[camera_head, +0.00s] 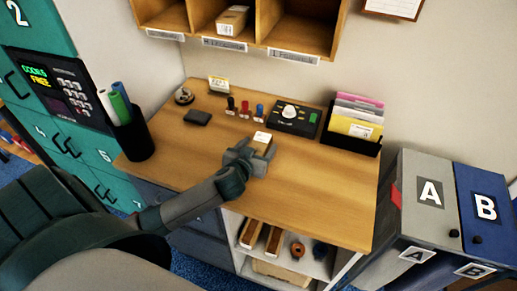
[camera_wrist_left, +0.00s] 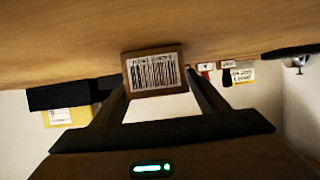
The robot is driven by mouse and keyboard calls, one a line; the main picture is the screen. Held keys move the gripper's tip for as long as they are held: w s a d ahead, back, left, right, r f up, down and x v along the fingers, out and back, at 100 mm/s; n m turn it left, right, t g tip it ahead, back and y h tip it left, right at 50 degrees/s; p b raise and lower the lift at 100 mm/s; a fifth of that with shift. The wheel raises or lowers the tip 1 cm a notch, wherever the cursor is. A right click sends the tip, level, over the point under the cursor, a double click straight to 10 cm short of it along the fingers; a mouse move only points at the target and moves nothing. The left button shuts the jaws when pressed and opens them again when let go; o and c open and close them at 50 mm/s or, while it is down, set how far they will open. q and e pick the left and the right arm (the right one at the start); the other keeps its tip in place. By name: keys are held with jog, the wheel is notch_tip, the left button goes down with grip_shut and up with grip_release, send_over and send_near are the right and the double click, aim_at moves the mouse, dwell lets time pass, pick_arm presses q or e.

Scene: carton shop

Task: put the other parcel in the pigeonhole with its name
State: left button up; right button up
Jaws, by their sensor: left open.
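A small brown parcel (camera_head: 264,141) with a white label sits on the desk top, at the far end of my left gripper (camera_head: 251,155). In the left wrist view the parcel (camera_wrist_left: 154,74) shows a barcode label facing me, with a finger on either side. The left gripper is open, and I cannot tell whether a finger touches the parcel. Another parcel (camera_head: 232,19) lies in the middle pigeonhole of the wooden shelf (camera_head: 259,44). Name labels (camera_head: 224,44) sit under the pigeonholes; their text is too small to read surely. The right gripper is not in view.
Behind the parcel stand a black control box (camera_head: 295,117), several stamps (camera_head: 245,109) and a black holder with colored envelopes (camera_head: 354,128). The desk's front right (camera_head: 325,200) is clear. Bins A and B (camera_head: 430,195) stand right.

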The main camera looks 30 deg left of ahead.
aim_at(259, 145)
pick_arm(q)
jog(key=c, duration=1.4)
jog(key=shift+o, duration=0.2)
jog(key=shift+r, duration=0.1)
jog(key=shift+r, duration=0.4)
notch_tip(259, 145, up, 3)
jog(key=shift+d+r+b, duration=0.15)
jog(key=shift+b, duration=0.7)
jog(key=d+r+b, duration=0.2)
jog(key=d+r, duration=0.4)
jog(key=d, duration=0.5)
jog(key=shift+s+d+r+b, duration=0.2)
jog(key=shift+r+b, duration=0.15)
jog(key=shift+r, duration=0.05)
